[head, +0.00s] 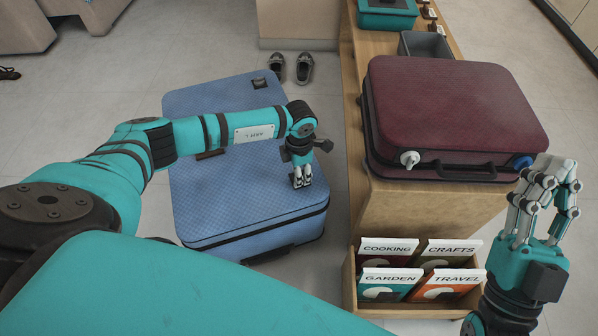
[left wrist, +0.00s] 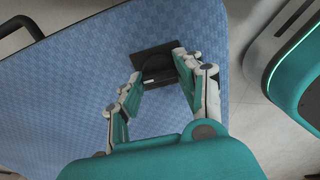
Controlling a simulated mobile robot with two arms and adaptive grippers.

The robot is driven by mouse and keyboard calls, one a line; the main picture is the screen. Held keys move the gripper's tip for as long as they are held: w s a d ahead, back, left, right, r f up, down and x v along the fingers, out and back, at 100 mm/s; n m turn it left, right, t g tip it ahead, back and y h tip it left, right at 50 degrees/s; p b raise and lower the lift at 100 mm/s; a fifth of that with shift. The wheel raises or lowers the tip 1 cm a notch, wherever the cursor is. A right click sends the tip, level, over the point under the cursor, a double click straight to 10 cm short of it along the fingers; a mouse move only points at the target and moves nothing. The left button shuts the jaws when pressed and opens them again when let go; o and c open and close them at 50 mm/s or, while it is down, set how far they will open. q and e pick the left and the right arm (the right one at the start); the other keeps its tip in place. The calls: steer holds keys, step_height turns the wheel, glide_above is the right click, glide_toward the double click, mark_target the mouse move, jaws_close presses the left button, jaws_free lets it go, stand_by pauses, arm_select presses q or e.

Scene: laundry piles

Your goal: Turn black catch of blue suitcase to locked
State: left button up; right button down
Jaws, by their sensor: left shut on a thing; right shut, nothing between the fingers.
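The blue suitcase (head: 235,205) lies flat on the floor at the left of the wooden bench; its surface also fills much of the left wrist view (left wrist: 60,90). My left gripper (head: 302,182) reaches down to the right part of its top. In the left wrist view a black catch (left wrist: 150,54) with a flat plate and rounded knob sits between the fingers of my left gripper (left wrist: 155,75), which are shut on it. In the head view the gripper hides this catch. My right gripper (head: 560,168) is shut and empty, raised at the right, away from the suitcase.
A maroon suitcase (head: 450,110) with a white knob and a blue knob lies on the wooden bench (head: 420,210). A wooden box of labelled cards (head: 410,309) stands in front. Grey shoes (head: 304,68) rest behind the blue suitcase. Floor left of it is clear.

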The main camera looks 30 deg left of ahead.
stand_by(0.4)
arm_select(q)
steer(key=o, duration=1.2)
steer(key=shift+c, duration=0.2)
steer(key=shift+r, duration=0.15)
step_height(320, 180, up, 12)
